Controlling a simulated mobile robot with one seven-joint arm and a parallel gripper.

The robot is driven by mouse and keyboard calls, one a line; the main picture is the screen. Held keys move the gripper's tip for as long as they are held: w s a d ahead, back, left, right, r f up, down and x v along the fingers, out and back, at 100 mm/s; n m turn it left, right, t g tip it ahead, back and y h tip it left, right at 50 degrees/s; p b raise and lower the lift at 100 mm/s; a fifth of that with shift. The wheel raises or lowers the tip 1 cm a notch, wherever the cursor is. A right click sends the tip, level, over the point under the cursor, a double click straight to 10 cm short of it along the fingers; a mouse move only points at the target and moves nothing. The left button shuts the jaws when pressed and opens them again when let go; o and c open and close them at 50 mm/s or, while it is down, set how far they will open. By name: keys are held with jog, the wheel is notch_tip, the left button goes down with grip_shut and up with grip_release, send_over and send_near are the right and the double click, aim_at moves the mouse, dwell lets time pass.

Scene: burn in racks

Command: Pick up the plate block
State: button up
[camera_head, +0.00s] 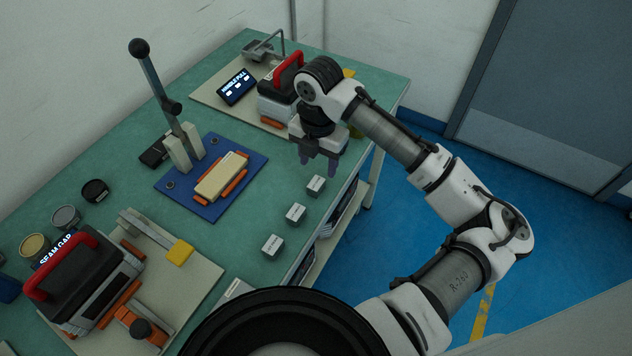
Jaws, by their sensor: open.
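Three small grey blocks with white labelled tops stand in a row near the right edge of the green table: a far block (316,186), a middle block (295,214) and a near block (273,246). Their labels are too small to read, so I cannot tell which one is the plate block. A beige block (222,177) lies between orange strips on a blue base plate (180,199). My gripper (319,163) is open, pointing down with nothing seen between its fingers. It is above the table's right side, just beyond the far block in the picture.
A lever (158,85) with a black knob rises behind the blue plate. A red-handled machine (88,278) stands front left, and another (279,95) is at the back beside my gripper. Round tins (66,217) sit at the left. Green table (240,228) around the small blocks is clear.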

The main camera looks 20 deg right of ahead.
aim_at(316, 182)
jog(key=shift+a+f+p, duration=0.2)
jog(key=shift+f+p, duration=0.95)
jog(key=shift+f, duration=2.1)
jog(key=c, duration=1.1)
